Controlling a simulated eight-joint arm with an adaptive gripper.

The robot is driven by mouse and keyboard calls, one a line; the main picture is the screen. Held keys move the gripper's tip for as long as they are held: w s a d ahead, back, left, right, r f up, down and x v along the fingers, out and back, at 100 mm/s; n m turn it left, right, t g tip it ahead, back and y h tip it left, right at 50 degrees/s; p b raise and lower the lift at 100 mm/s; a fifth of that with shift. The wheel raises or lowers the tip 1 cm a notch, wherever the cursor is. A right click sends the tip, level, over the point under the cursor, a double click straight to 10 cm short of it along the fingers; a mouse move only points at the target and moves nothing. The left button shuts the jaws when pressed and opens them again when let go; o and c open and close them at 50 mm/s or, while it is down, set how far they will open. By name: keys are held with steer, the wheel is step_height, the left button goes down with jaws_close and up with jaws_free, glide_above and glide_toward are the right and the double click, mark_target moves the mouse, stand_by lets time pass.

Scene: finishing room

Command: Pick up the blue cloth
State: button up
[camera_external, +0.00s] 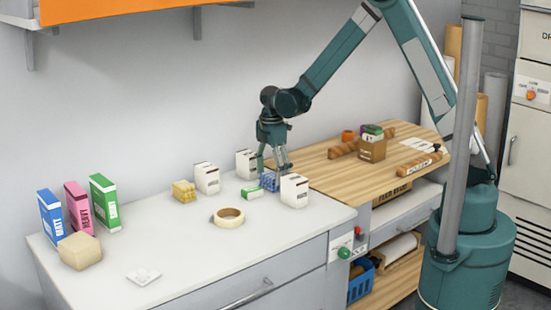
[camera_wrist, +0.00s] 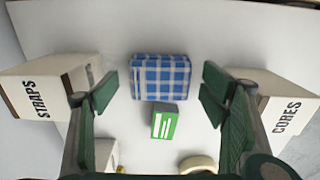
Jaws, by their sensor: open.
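The blue cloth (camera_wrist: 160,77) is a folded blue and white checked bundle on the white worktop. In the wrist view it lies centred ahead of my gripper, between the lines of the two fingers. In the external view the cloth (camera_external: 269,182) shows at the fingertips, partly hidden by them. My gripper (camera_external: 273,168) points down over it, and in the wrist view the fingers (camera_wrist: 158,92) are spread wide with nothing between them. I cannot tell the exact height of the fingertips above the cloth.
A green and white box (camera_wrist: 164,122) lies close beside the cloth. White boxes marked STRAPS (camera_wrist: 50,88) and CORES (camera_wrist: 280,100) stand on either side. A tape roll (camera_external: 229,217) lies nearer the front. The worktop's front middle is clear.

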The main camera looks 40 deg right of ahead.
steer(key=shift+f, duration=1.4)
steer(key=c, duration=1)
